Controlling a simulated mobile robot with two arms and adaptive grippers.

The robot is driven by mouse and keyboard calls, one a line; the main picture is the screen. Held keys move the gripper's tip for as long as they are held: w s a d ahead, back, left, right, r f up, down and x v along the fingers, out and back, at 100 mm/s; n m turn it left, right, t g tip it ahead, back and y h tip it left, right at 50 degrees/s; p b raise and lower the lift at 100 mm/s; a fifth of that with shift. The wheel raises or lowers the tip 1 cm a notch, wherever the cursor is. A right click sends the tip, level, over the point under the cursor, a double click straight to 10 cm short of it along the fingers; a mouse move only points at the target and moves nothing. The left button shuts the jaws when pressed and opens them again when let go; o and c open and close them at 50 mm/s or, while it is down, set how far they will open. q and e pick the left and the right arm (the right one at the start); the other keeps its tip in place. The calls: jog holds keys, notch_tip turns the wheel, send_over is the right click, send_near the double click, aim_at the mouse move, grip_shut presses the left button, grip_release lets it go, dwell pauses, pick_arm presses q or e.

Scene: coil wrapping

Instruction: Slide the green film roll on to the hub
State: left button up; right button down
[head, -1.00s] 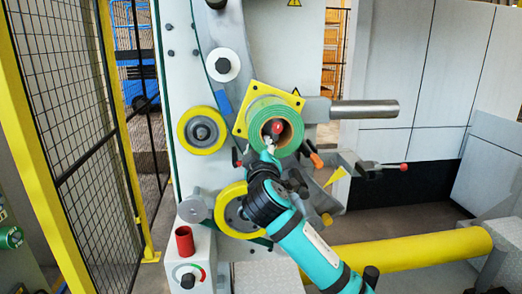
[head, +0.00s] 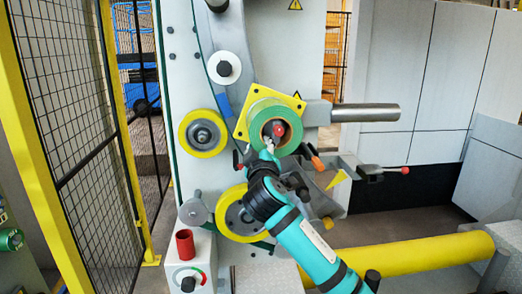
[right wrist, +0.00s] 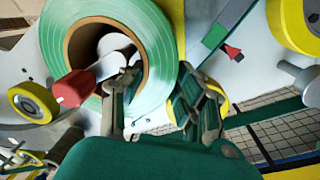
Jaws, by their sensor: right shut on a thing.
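The green film roll (head: 258,127), with a brown core, sits in front of the yellow square plate (head: 242,122) on the machine. My right gripper (head: 268,150) is shut on the roll's lower edge. In the right wrist view the roll (right wrist: 158,40) is large; one finger of the gripper (right wrist: 155,95) lies over its face by the core opening, the other outside its rim. The white hub (right wrist: 115,43) shows through the core, with a red-tipped lever (right wrist: 73,88) at its front. How far the roll is on the hub cannot be told. My left gripper is out of view.
Yellow-rimmed rollers (head: 203,132) stand left of and below the roll. A metal bar (head: 365,111) sticks out to its right. Orange- and red-tipped levers (head: 316,160) are close at the lower right.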

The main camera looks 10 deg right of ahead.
jog(key=shift+w+r, duration=0.15)
jog(key=shift+r, duration=0.15)
jog(key=c, duration=0.9)
grip_release()
jog(key=shift+a, duration=0.1)
jog(key=shift+f, duration=0.4)
jog(key=s, duration=1.6)
jog(key=shift+r+p, duration=0.1)
jog(key=shift+p, duration=0.2)
jog(key=shift+w, duration=0.1)
